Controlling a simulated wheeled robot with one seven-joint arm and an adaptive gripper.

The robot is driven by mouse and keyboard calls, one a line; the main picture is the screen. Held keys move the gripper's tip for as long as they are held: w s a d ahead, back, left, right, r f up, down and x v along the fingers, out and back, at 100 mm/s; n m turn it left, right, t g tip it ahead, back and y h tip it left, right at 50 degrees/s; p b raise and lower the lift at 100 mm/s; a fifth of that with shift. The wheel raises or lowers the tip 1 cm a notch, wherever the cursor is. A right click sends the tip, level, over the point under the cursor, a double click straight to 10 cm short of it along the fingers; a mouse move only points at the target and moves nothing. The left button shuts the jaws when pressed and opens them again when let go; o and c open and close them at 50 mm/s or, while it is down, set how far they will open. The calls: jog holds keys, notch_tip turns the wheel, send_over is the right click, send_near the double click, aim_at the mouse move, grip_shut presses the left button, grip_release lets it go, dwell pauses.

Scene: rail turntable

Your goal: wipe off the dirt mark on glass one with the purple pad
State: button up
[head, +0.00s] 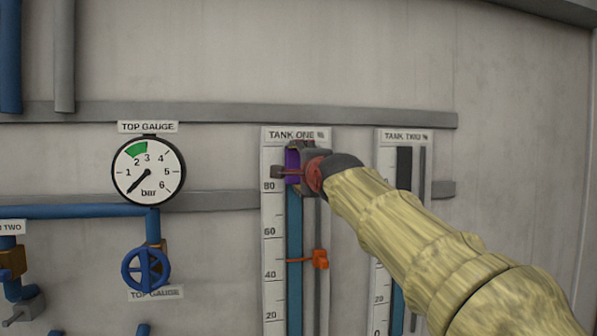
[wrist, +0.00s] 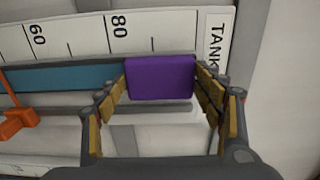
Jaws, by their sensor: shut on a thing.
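The purple pad (wrist: 160,78) is between the two fingers of my gripper (wrist: 161,96), which is shut on it. In the head view the pad (head: 292,162) shows as a small purple patch at the upper part of the tank one gauge, just above the 80 mark. The pad lies over the glass one tube (head: 295,222), whose blue column shows below it; I cannot tell whether they touch. In the wrist view the glass (wrist: 70,78) runs left from the pad. No dirt mark shows; the part of the glass behind the pad and gripper is hidden.
An orange pointer (head: 320,259) sticks out from the tank one gauge below my gripper. The tank two gauge (head: 386,158) stands to the right, partly behind my arm. A round top gauge (head: 149,171) and a blue valve wheel (head: 146,269) are at the left.

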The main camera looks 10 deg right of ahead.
notch_tip(320, 180, up, 4)
jog(key=shift+p, duration=1.05)
jog(key=shift+s, duration=0.1)
jog(key=shift+s+b, duration=1.65)
jog(key=shift+s, duration=1.25)
jog(key=shift+s+b, duration=0.9)
jog(key=shift+s, duration=0.6)
